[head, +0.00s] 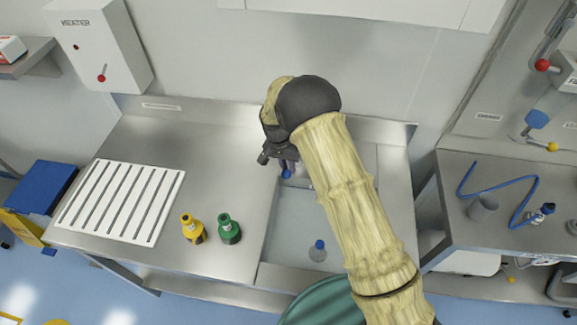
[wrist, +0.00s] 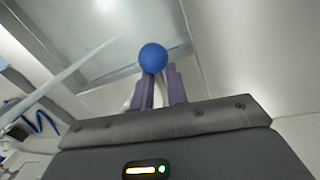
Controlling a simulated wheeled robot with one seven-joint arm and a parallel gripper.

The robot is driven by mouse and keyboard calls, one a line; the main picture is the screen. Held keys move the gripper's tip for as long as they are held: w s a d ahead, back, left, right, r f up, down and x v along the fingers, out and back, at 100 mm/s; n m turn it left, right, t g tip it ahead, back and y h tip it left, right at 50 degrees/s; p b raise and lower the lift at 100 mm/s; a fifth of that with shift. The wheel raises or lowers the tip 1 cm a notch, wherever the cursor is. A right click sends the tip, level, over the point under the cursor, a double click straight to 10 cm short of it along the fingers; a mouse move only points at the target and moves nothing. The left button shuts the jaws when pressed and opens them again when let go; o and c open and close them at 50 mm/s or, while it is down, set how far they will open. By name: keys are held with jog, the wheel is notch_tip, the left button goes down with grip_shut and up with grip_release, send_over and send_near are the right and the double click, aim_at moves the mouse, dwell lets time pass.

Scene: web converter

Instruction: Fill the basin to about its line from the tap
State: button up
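The basin (head: 300,215) is sunk into the steel counter, right of centre in the head view, and my arm covers part of it. I cannot make out a fill line or a water level in it. My gripper (head: 285,165) is over the basin's back left part, pointing down. A blue ball-shaped knob (head: 287,174) is at its fingertips. In the wrist view the blue knob (wrist: 152,57) overlaps the tips of the two purple fingers, which have a narrow gap between them. I cannot tell whether they grip it. The tap's body and spout are not clearly visible.
A clear blue-capped bottle (head: 318,251) stands in the basin's front part. Yellow (head: 192,230) and green (head: 229,230) bottles stand on the counter left of it, beside a white slotted rack (head: 120,203). A side bench (head: 485,225) with a grey cup (head: 483,207) is on the right.

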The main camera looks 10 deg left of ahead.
jog(key=shift+o, duration=1.2)
jog(key=shift+s+a+f, duration=0.15)
jog(key=shift+s, duration=0.5)
jog(key=a+r+b, duration=0.3)
jog(key=r+b, duration=0.1)
jog(key=r, duration=1.3)
jog(key=shift+w+a+r, duration=0.15)
jog(key=shift+w+r, duration=0.05)
jog(key=shift+w, duration=0.15)
jog(key=shift+b, duration=0.3)
jog(key=w+d+f+g+y+b, duration=0.1)
jog(key=w+d+g+y+b, duration=0.2)
jog(key=w+d+y, duration=0.2)
jog(key=w+d, duration=0.3)
jog(key=d, duration=0.1)
jog(key=shift+f+g, duration=0.25)
jog(key=shift+g, duration=0.05)
